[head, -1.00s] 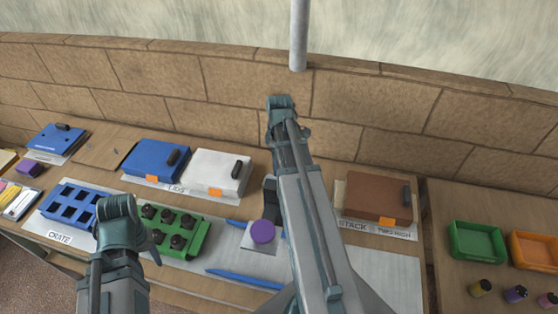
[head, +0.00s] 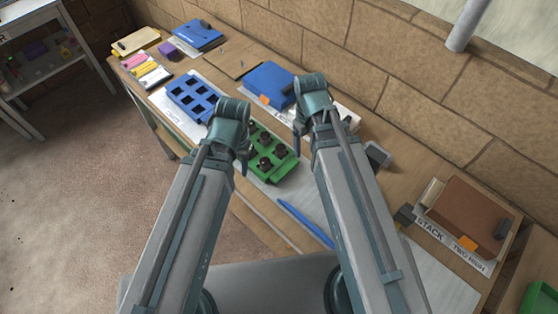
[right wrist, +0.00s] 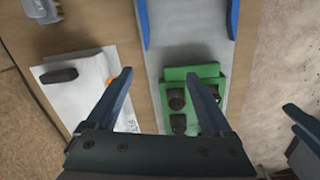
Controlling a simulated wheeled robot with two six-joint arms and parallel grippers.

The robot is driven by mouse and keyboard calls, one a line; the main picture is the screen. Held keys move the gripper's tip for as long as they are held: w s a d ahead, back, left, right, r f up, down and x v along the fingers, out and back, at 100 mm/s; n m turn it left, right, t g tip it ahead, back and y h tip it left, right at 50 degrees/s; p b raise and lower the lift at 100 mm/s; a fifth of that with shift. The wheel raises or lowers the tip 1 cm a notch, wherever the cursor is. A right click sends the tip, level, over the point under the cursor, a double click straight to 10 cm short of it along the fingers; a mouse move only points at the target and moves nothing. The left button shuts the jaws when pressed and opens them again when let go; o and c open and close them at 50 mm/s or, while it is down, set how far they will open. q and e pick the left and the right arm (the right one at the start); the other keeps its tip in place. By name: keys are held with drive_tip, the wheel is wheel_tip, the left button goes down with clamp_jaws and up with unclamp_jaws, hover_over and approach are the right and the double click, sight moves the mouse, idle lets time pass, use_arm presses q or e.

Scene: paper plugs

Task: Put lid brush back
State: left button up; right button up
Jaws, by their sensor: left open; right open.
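A grey block-like thing (head: 377,155) lies on the table right of my right arm. It also shows at the top left of the right wrist view (right wrist: 42,10); it may be the brush, but I cannot tell. The white lid (head: 346,118) with a black handle is partly hidden behind my right gripper (head: 299,128); it shows better in the right wrist view (right wrist: 85,80). The blue lid (head: 266,80) lies beyond it. My right gripper is open and empty above the table, between white lid and green tray. My left gripper (head: 243,158) is open beside the green tray.
The green tray (head: 287,167) holds several black plugs. A blue crate (head: 190,100) stands left of it. Blue strips (head: 305,222) lie nearer me. A brown lid (head: 465,215) sits at the right by the STACK label. A brick wall (head: 330,55) bounds the back.

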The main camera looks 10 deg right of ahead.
drive_tip(key=s+a+m, duration=0.1)
drive_tip(key=s+a, duration=0.4)
drive_tip(key=a, duration=0.4)
drive_tip(key=shift+a+h, duration=0.3)
drive_tip(key=shift+a, duration=0.1)
drive_tip(key=shift+r, duration=0.1)
idle(0.6)
